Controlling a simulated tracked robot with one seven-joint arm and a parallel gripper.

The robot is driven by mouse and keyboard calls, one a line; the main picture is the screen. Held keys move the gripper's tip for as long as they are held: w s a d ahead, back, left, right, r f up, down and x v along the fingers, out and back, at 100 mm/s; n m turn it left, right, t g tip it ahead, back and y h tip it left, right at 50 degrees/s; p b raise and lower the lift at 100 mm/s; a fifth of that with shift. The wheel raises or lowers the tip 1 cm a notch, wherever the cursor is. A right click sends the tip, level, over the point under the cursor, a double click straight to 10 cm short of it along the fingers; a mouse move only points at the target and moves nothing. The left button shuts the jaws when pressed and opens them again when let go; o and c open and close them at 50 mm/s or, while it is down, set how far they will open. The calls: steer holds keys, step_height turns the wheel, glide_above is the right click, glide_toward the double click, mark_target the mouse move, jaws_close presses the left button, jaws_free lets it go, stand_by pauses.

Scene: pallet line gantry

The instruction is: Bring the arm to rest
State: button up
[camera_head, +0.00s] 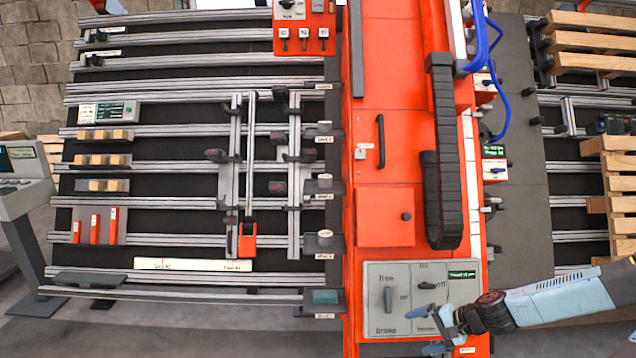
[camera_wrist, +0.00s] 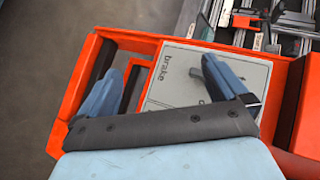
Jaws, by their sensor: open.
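My gripper (camera_head: 432,328) is at the lower right in the head view, over the lower edge of a grey control panel (camera_head: 377,318) on the red gantry. The arm reaches in from the right edge. In the wrist view my gripper (camera_wrist: 160,85) has its two blue-grey fingers spread wide with nothing between them. The same grey panel (camera_wrist: 180,80), with the word "brake", lies beyond and between the fingers. The panel has a dark lever handle at its left and a small switch near a green display. Whether a finger touches the panel cannot be told.
The red gantry (camera_head: 385,100) runs down the middle, with a black cable chain (camera_head: 445,190) and blue hoses (camera_head: 498,60). Left is a rail bed with wooden blocks (camera_head: 103,160) and red pieces (camera_head: 95,227). Wooden pallets (camera_head: 590,60) stand right. Grey floor is open at the lower left.

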steer(key=s+a+r+n+g+h, duration=0.1)
steer(key=s+r+n+h, duration=0.35)
steer(key=r, duration=0.95)
steer(key=s+a+r+n+g+h, duration=0.1)
steer(key=s+r+n+g+h, duration=0.25)
steer(key=r, duration=1.05)
steer(key=s+a+r+t, duration=0.4)
steer(key=s+r+t, duration=0.1)
steer(key=s+r, duration=0.9)
steer(key=shift+s+r+n+h, duration=0.2)
steer(key=shift+r+n+h, duration=0.1)
steer(key=shift+r+h, duration=0.15)
steer(key=shift+a+t, duration=0.1)
steer(key=shift+t, duration=0.15)
